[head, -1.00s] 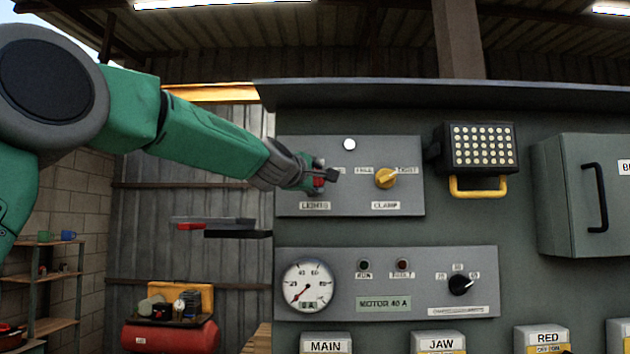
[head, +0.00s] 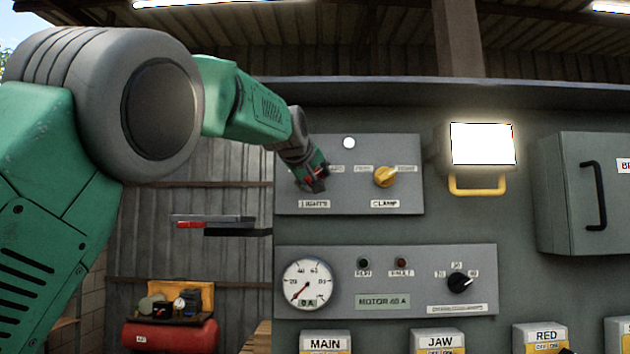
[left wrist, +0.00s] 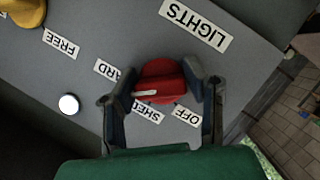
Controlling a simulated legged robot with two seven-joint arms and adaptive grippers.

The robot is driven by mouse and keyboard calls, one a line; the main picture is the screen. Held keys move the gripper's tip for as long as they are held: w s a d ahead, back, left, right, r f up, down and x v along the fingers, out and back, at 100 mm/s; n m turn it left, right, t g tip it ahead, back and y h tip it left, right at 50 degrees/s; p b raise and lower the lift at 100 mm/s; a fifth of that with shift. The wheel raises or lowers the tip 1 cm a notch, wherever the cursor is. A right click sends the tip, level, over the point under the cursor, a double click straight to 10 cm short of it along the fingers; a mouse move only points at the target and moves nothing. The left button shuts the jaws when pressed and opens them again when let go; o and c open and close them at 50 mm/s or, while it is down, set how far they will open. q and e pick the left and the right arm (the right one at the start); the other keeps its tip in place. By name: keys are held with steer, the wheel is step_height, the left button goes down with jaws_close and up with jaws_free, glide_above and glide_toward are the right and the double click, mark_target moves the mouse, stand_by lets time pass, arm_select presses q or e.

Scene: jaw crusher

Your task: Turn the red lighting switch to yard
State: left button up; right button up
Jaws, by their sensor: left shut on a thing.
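The red lighting switch (left wrist: 160,78) is a round red knob on the grey panel, with a white pointer mark on its face. My left gripper (left wrist: 162,88) is shut on it, one finger on each side. In the left wrist view the picture is turned, and the mark points left and slightly down, between the SHED label (left wrist: 147,111) and the partly hidden label ending in "ARD" (left wrist: 107,70). The OFF label (left wrist: 187,115) is further right. In the head view my left gripper (head: 313,180) covers most of the switch above the LIGHTS label (head: 314,204). My right gripper is not in view.
The yellow CLAMP knob (head: 384,177) sits just right of my left gripper, with a white round lamp (head: 349,143) above. A floodlight (head: 482,144) glows white at the upper right. A gauge panel (head: 420,262) is below.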

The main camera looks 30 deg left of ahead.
arm_select(q)
steer(key=shift+d+f+m+g+y, duration=0.1)
steer(key=shift+f+m+g+y, duration=0.4)
steer(key=shift+m, duration=0.3)
steer(key=o, duration=1)
steer(key=shift+o, duration=0.7)
steer(key=shift+r, duration=0.2)
